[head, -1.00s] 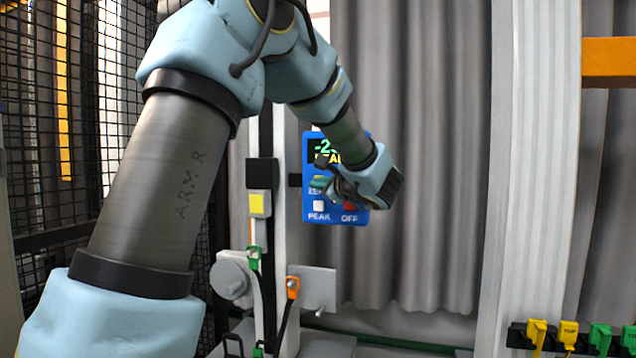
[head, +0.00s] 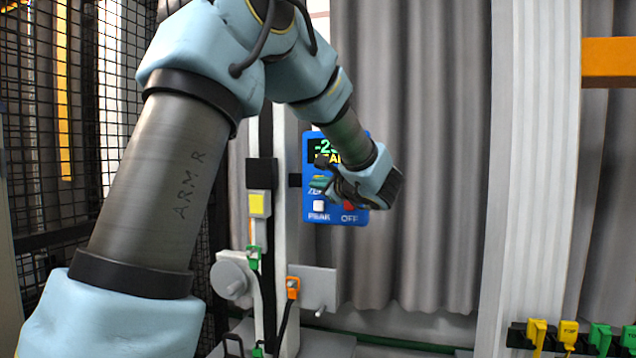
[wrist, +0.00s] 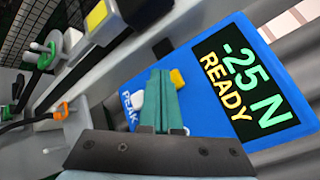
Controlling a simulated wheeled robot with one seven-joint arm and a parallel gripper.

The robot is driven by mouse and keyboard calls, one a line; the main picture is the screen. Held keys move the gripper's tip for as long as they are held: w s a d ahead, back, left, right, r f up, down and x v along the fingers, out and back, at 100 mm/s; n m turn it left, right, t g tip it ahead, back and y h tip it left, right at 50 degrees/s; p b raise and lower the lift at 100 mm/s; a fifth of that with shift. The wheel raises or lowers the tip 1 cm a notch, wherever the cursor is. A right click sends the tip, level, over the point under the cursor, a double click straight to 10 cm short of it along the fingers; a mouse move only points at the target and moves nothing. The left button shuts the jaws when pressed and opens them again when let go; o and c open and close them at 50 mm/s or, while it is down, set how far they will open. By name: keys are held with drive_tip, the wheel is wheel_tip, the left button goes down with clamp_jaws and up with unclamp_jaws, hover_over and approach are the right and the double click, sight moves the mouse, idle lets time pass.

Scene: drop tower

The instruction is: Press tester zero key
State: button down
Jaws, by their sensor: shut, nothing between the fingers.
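The tester is a blue panel (head: 334,216) on the upright column, and it also shows in the wrist view (wrist: 210,97). Its display (wrist: 247,82) reads "-25 N READY". The yellow zero key (wrist: 177,78) is partly hidden behind my fingertips. The white PEAK key (head: 319,206) is below it, with the red OFF key (head: 350,205) to its right. My gripper (head: 320,184) is shut and empty, its teal fingers (wrist: 163,100) pointing at the panel by the zero key. I cannot tell whether the fingertips touch the key.
The test stand's column carries a yellow square button (head: 257,204), a green clip (head: 254,256) and an orange clip (head: 293,288) left of and below the tester. A grey curtain (head: 430,150) hangs behind. A rack of yellow and green clips (head: 568,335) stands at lower right.

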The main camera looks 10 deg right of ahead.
idle(0.4)
drive_tip(key=shift+w+d+b, duration=0.25)
drive_tip(key=shift+w+b, duration=0.1)
drive_tip(key=shift+b, duration=0.05)
drive_tip(key=shift+w+d, duration=0.2)
drive_tip(key=shift+w, duration=0.25)
idle(0.8)
drive_tip(key=shift+s+b, duration=0.1)
drive_tip(key=shift+b, duration=0.25)
drive_tip(key=shift+s+a+b, duration=0.45)
drive_tip(key=shift+s+b, duration=0.15)
drive_tip(key=shift+s, duration=0.1)
drive_tip(key=shift+s+a+b, duration=0.4)
drive_tip(key=shift+s+b, duration=0.1)
drive_tip(key=shift+s, duration=0.25)
drive_tip(key=shift+s+a+b, duration=0.4)
drive_tip(key=shift+s+b, duration=0.1)
drive_tip(key=shift+s, duration=0.2)
drive_tip(key=shift+s+a+b, duration=0.4)
drive_tip(key=shift+s+b, duration=0.1)
drive_tip(key=shift+s, duration=0.25)
